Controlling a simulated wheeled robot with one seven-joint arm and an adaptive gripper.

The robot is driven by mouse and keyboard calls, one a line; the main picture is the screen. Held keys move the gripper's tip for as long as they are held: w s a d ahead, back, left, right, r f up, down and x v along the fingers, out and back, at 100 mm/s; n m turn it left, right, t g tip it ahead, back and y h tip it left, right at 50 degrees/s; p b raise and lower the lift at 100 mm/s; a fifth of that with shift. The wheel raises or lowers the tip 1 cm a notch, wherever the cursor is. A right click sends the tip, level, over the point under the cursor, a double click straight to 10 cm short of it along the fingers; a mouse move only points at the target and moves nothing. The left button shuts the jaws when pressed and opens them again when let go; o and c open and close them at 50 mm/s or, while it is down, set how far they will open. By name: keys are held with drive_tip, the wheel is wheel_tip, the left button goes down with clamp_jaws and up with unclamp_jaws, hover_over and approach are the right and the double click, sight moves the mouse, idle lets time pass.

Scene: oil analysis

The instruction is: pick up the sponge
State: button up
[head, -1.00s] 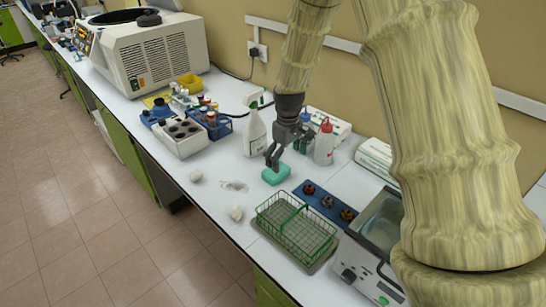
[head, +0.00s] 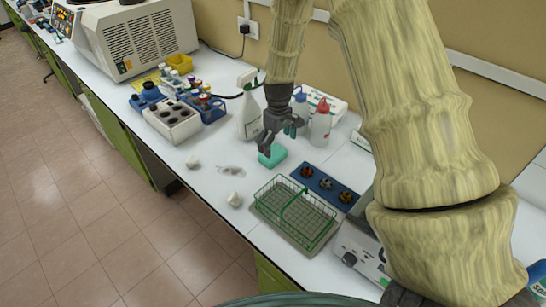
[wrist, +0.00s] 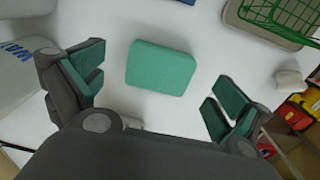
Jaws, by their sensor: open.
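The sponge (wrist: 160,68) is a teal-green block with rounded corners, lying flat on the white bench. In the head view the sponge (head: 272,157) sits at the bench's middle, partly behind my gripper. My gripper (head: 271,148) is over it, pointing down. In the wrist view my gripper (wrist: 155,98) is open, with its green-padded fingers wide apart. The sponge lies between and a little beyond the fingers, with clear white bench on both sides of it. Nothing is held.
A green wire basket (head: 296,214) stands in front of the sponge, with a blue tray (head: 325,185) beside it. A white spray bottle (head: 250,115) and a red-capped bottle (head: 320,124) stand behind. Two pale lumps (head: 234,199) (head: 192,162) lie near the bench's front edge.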

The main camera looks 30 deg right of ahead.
sight(273, 153)
drive_tip(key=shift+w+a+f+p, duration=0.25)
drive_tip(key=shift+w+f, duration=0.3)
drive_tip(key=shift+w+a+f+p, duration=0.2)
drive_tip(key=shift+w+a+f, duration=0.05)
drive_tip(key=shift+w+f, duration=0.3)
drive_tip(key=shift+s+f+p, duration=0.1)
drive_tip(key=shift+f+p, duration=0.2)
drive_tip(key=shift+s+d+f+p, duration=0.1)
drive_tip(key=shift+s+f+p, duration=0.45)
drive_tip(key=shift+s+f, duration=0.25)
drive_tip(key=shift+w+f, duration=0.6)
drive_tip(key=shift+f, duration=0.3)
drive_tip(key=shift+s+r, duration=0.25)
drive_tip(key=shift+s, duration=0.1)
drive_tip(key=shift+c, duration=1.1)
drive_tip(key=shift+f, duration=0.1)
drive_tip(key=c, duration=0.3)
drive_tip(key=shift+c, duration=0.3)
